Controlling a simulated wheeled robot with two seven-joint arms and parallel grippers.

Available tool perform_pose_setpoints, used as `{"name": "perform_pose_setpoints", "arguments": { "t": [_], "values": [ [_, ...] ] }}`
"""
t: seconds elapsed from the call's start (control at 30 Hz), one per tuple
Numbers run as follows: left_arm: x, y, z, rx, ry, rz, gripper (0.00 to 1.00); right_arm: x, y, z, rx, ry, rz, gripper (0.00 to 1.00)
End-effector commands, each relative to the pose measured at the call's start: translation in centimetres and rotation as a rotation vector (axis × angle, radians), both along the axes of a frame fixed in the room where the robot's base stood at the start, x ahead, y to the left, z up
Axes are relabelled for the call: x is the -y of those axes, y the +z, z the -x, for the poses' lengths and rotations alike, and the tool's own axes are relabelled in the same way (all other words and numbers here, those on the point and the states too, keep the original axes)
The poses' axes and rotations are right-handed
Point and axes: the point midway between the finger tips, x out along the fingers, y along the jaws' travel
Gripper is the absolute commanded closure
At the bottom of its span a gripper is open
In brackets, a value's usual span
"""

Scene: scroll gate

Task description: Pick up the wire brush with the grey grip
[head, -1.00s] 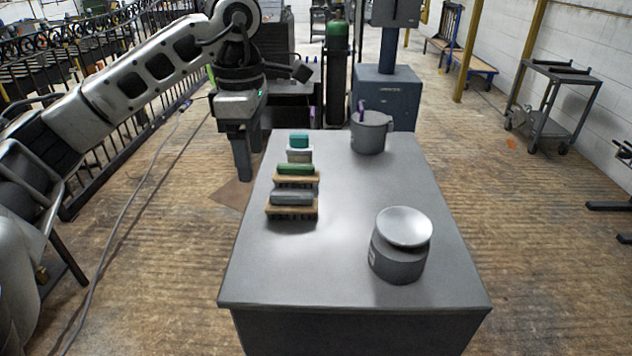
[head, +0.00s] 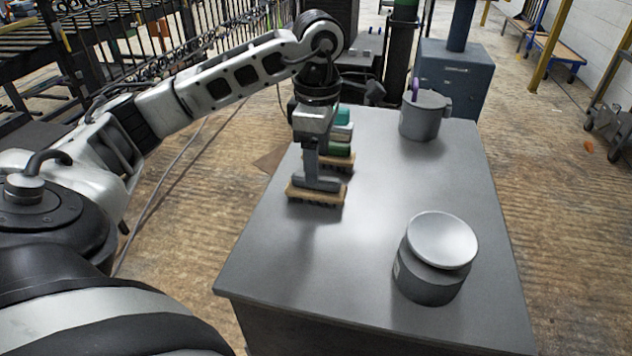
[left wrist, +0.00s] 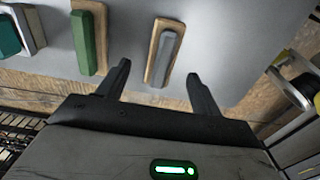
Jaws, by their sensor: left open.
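The wire brush with the grey grip (head: 318,196) lies bristles down on the grey table, nearest of the row of brushes, on a tan wooden block. In the left wrist view the brush (left wrist: 161,58) shows between my two fingers, with space on both sides. My left gripper (head: 312,174) is open, pointing down over the brush and hiding part of it. In the left wrist view the gripper (left wrist: 160,78) holds nothing. I cannot tell how far its fingertips are above the table. My right gripper is not in view.
A brush with a green grip (head: 341,150) lies just behind, with white and teal-topped items (head: 342,117) beyond. A round scale-like device (head: 432,270) stands at the near right. The table's middle (head: 400,180) is clear.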

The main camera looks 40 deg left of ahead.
Motion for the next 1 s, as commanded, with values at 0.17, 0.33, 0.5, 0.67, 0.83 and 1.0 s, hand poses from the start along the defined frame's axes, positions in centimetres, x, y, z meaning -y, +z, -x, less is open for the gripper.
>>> {"name": "perform_pose_setpoints", "arguments": {
  "t": [0.17,0.33,0.5,0.67,0.83,1.0],
  "values": [
    [0.0,-1.9,0.4,-0.005,0.0,-0.002,0.35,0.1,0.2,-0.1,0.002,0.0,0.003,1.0],
    [0.1,-4.4,0.6,-0.004,-0.001,0.0,0.35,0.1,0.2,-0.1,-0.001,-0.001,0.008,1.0],
    [0.0,-5.4,0.6,0.0,-0.001,-0.001,0.35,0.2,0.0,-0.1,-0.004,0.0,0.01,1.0],
    [0.0,-5.3,0.6,0.0,-0.001,-0.001,0.35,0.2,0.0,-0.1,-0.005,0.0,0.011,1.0],
    [0.1,-5.3,0.6,0.0,-0.001,-0.001,0.76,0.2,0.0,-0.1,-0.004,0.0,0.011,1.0],
    [0.1,-5.3,0.5,0.0,-0.001,0.0,0.86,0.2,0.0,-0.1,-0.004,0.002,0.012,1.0]
  ]
}}
